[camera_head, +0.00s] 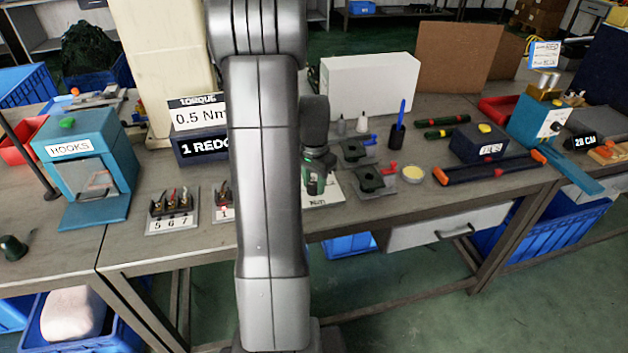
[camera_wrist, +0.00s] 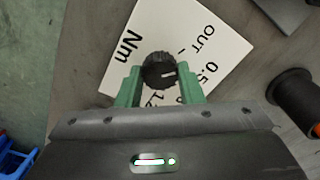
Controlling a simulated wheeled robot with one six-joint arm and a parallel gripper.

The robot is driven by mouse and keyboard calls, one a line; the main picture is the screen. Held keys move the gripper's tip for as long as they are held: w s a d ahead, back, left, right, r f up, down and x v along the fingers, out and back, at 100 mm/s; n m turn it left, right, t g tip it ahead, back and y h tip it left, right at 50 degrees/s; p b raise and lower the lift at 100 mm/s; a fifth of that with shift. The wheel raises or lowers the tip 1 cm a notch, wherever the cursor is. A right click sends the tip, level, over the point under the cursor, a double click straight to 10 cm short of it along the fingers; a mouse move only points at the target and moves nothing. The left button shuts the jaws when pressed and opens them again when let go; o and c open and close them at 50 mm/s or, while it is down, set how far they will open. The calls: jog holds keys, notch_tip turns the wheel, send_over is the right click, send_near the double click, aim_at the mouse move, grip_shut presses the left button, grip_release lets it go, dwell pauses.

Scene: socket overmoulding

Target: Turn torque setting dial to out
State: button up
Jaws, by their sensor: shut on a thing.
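The torque setting dial (camera_wrist: 155,64) is a round black knob with a white pointer line, in the middle of the wrist view. It sits on a white plate (camera_wrist: 122,82) printed with OUT, 0.5, another partly hidden number, and Nm. The pointer line points right, roughly toward 0.5; OUT is at the upper right. My gripper (camera_wrist: 161,72) is shut on the dial, a green finger on each side. In the head view my gripper (camera_head: 318,178) is over the plate (camera_head: 333,192), and the dial is hidden there.
A sign (camera_head: 198,115) reads 0.5 Nm, partly behind my arm. A black spool (camera_wrist: 296,98) stands right of the plate in the wrist view. Black fixtures (camera_head: 372,181) stand right of my gripper. A numbered rack (camera_head: 172,224) stands to the left.

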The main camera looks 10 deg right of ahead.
aim_at(314, 185)
jog(key=shift+n, duration=1.9)
jog(key=shift+p, duration=0.3)
jog(key=o, duration=1)
jog(key=shift+r, duration=0.15)
notch_tip(314, 185, up, 14)
jog(key=p, duration=0.1)
jog(key=shift+f, duration=0.25)
jog(key=shift+f, duration=0.1)
notch_tip(314, 185, down, 14)
jog(key=shift+r+b, duration=0.15)
jog(key=shift+b, duration=0.4)
